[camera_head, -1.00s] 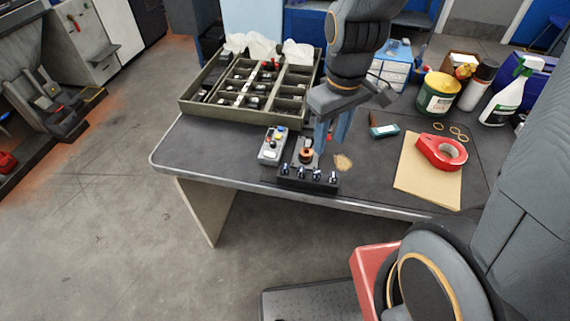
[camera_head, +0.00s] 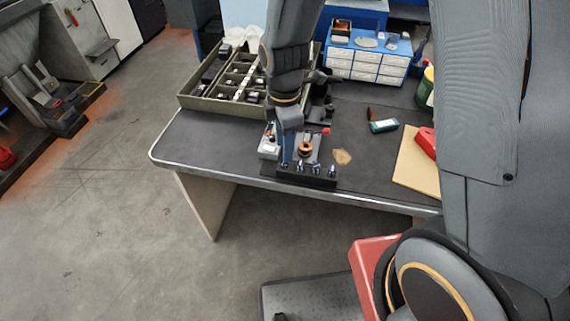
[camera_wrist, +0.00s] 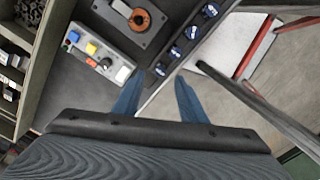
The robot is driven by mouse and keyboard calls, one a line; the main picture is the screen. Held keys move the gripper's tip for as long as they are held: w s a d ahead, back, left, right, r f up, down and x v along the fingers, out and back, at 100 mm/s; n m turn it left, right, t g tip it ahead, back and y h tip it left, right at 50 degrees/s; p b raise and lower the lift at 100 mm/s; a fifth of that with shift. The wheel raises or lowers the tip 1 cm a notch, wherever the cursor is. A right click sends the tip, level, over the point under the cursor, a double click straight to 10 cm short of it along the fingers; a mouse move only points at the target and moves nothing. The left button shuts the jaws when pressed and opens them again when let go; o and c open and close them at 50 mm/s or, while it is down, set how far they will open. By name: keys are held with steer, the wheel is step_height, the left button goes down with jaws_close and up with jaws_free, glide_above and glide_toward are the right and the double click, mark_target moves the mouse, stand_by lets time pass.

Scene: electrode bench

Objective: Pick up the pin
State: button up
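Several small pins with blue-silver heads stand in a row along the front of a black fixture (camera_head: 322,182). The pin at the row's left end (camera_head: 285,165) is closest to my gripper (camera_head: 287,152). In the wrist view my gripper (camera_wrist: 160,76) is open and empty, its two blue fingers apart. The end pin (camera_wrist: 160,69) shows between and just beyond the fingertips; I cannot tell the height gap or whether they touch. A copper ring (camera_head: 305,149) sits on the fixture behind the row and also shows in the wrist view (camera_wrist: 139,20).
A grey control box with coloured buttons (camera_wrist: 93,52) stands beside the fixture. A red-tipped part (camera_head: 326,131) rises behind it. An olive divided tray (camera_head: 215,109) is behind left. The table's front edge (camera_head: 380,204) is close.

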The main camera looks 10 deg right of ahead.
mark_target(285, 166)
steer(key=shift+d+f+p, duration=0.2)
steer(key=shift+f+p, duration=0.6)
steer(key=shift+f, duration=1.6)
jaws_close()
